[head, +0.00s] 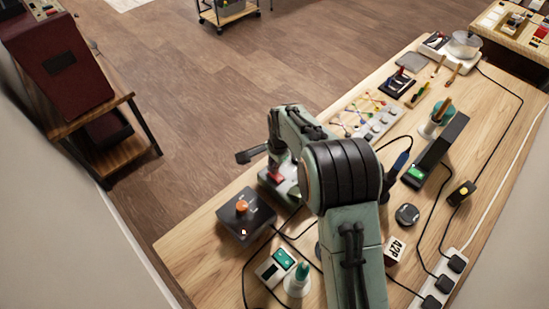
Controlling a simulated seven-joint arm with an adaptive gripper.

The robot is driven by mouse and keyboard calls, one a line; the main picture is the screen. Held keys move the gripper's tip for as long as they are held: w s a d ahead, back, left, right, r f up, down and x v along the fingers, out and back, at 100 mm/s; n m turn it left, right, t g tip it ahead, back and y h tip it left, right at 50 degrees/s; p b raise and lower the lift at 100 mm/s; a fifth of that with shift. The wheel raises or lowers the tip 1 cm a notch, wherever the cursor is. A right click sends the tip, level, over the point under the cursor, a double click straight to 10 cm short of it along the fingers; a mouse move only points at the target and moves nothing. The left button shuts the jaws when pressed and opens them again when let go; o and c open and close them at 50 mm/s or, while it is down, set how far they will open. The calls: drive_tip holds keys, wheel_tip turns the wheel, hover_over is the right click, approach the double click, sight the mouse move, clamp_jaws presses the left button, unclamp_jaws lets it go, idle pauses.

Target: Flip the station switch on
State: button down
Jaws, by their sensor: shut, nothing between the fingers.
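Several units on the wooden bench (205,245) could carry the station switch; I cannot tell which one does. A dark box with an orange knob (242,207) sits at the near left. A long dark unit (443,146) with a lit green display stands on the right. A small cabled block (462,193) with a yellow button or light lies right of it. My gripper (241,157) appears as a dark, narrow end left of my wrist, above the bench's left edge. It is shut and empty, apart from these units. My arm hides part of the bench's middle.
A white box with a green display (271,268) and a green-topped white bottle (298,279) stand near the front. A round dark disc (407,214) lies right of my arm. A power strip (449,279) and several loose cables cross the right side. A shelf (127,150) stands left.

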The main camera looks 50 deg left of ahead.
drive_tip(key=shift+f, duration=0.1)
drive_tip(key=shift+a+f, duration=0.1)
drive_tip(key=shift+f, duration=0.15)
idle(0.3)
drive_tip(key=shift+d+r, duration=0.2)
drive_tip(key=shift+d, duration=0.6)
wheel_tip(320, 180, up, 14)
drive_tip(key=a, duration=0.2)
idle(0.7)
